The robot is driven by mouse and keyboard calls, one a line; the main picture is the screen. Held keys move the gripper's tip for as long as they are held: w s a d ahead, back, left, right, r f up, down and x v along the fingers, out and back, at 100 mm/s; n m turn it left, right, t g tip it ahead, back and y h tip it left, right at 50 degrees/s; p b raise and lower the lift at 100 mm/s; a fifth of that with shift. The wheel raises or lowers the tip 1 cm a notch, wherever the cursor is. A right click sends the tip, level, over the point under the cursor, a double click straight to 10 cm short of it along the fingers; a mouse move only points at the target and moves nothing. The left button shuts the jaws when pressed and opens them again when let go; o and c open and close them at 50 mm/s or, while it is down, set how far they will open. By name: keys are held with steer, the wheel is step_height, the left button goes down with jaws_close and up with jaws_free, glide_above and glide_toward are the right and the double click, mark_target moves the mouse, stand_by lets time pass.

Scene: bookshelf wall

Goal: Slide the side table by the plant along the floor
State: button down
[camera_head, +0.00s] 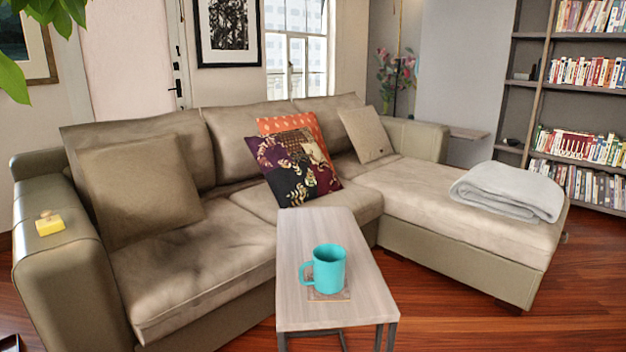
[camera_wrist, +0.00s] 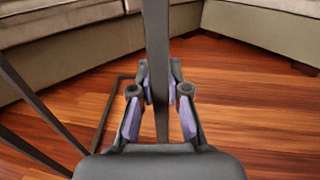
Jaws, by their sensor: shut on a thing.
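The side table (camera_head: 308,238) has a pale wooden top and dark metal legs, and stands in front of the sofa. A teal mug (camera_head: 329,268) sits on a coaster (camera_head: 327,294) on its top. In the wrist view my gripper (camera_wrist: 159,98) has its fingers on both sides of a dark upright leg of the side table (camera_wrist: 156,45), shut on it. More of the table's dark frame shows at the left of the wrist view. My gripper is not visible in the head view. The lower parts of the table are cut off there.
A beige corner sofa (camera_head: 190,266) stands close behind the table, its chaise (camera_head: 455,200) reaching forward on the right with a folded grey blanket (camera_head: 508,192). Bare wooden floor (camera_head: 575,285) is open at the right. Plant leaves (camera_head: 14,80) hang at the upper left.

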steer(key=shift+w, duration=0.1)
steer(key=w+b, duration=0.2)
steer(key=w+d+b, duration=0.1)
steer(key=w+b, duration=0.1)
steer(key=w, duration=0.1)
steer(key=shift+w, duration=0.2)
stand_by(0.4)
steer(key=c, duration=1.3)
jaws_free()
steer(key=shift+s, duration=0.2)
